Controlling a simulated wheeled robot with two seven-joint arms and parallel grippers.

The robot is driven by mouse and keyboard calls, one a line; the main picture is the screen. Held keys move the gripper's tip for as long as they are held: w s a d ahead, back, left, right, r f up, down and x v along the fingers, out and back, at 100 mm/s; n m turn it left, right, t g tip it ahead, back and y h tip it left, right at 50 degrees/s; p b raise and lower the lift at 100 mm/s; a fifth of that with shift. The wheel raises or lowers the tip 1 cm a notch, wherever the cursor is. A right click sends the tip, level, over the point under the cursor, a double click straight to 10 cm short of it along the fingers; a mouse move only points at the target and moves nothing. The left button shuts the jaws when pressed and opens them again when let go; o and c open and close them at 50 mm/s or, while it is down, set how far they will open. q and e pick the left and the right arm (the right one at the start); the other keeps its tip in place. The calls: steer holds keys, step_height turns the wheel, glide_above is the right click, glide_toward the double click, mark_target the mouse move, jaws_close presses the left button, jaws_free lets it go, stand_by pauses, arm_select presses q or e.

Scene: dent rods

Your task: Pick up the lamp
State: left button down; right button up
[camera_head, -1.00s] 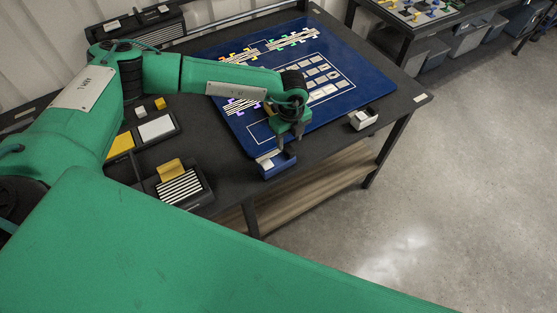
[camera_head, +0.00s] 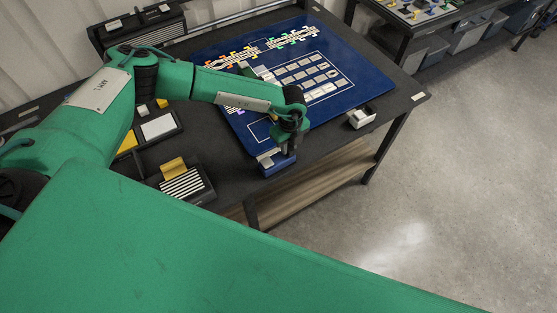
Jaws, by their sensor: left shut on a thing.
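My left gripper (camera_head: 290,147) points down at the front edge of the dark table, at a small blue box (camera_head: 277,166) with a pale top. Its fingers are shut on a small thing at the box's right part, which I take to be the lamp. The fingers hide most of it, so its shape cannot be told. The blue box sits at the table edge, touching or very close to the fingers. My right gripper is out of view.
A blue board (camera_head: 345,85) with pale tiles and striped pieces lies behind the gripper. A white holder (camera_head: 361,117) stands right of it. A black box with striped top (camera_head: 187,184) and a yellow block (camera_head: 173,167) are at left. Open floor lies right.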

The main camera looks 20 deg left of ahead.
arm_select(q)
steer(key=shift+r, duration=0.1)
steer(key=shift+r, duration=0.4)
step_height(320, 180, up, 19)
steer(key=b, duration=0.7)
steer(key=shift+b, duration=0.45)
